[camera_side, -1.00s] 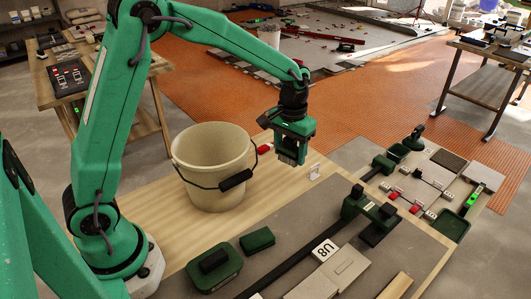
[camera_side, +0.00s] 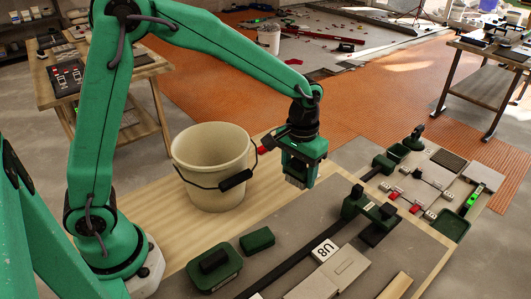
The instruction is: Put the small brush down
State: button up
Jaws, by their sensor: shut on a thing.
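My gripper (camera_side: 300,165) hangs over the right part of the pale wooden bench top, to the right of the beige bucket. It is shut and points down. The small brush is mostly hidden by the jaws. A grey end (camera_side: 297,183) shows below the green gripper body, close above the bench; I cannot tell whether it is brush or fingertip. A small red piece (camera_side: 264,149) shows between the bucket and the gripper; I cannot tell whether it belongs to the brush. I cannot tell whether anything touches the bench.
The beige bucket (camera_side: 212,160) with its black-gripped handle stands close left of my gripper. Green blocks (camera_side: 257,240), a long dark bar and a tile marked U8 (camera_side: 325,250) lie on the grey slab in front. A tool board (camera_side: 430,180) is at the right.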

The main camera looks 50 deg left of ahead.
jog(key=s+d+m, duration=0.1)
jog(key=s+d, duration=0.8)
jog(key=s, duration=0.1)
jog(key=shift+d, duration=0.35)
send_over(295, 220)
notch_tip(295, 220, down, 7)
jog(key=shift+f, duration=0.1)
jog(key=shift+f, duration=1.95)
